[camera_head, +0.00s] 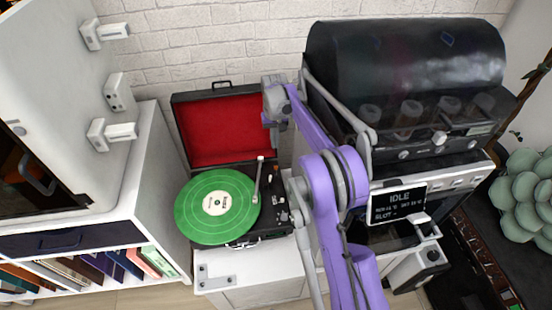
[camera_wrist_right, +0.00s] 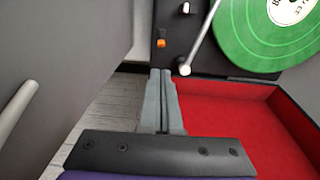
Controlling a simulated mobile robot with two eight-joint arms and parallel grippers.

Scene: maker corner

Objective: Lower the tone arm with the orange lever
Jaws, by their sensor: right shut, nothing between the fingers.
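The record player (camera_head: 262,222) stands open on a white cabinet, with a green record (camera_head: 217,205) on its platter. Its pale tone arm (camera_head: 257,180) lies along the record's right side. In the wrist view the tone arm (camera_wrist_right: 204,38) runs from its round pivot towards the top edge. The small orange lever (camera_wrist_right: 161,43) is on the black deck beside the tone arm. I cannot make the lever out in the head view. My right gripper (camera_wrist_right: 161,72) is shut and empty, its tips just short of the lever in the picture. In the head view it (camera_head: 270,120) is before the red-lined lid.
The red-lined lid (camera_head: 226,130) stands open behind the deck. A large dark machine with a display (camera_head: 398,204) is close on the right. A white cabinet with books (camera_head: 90,265) is on the left.

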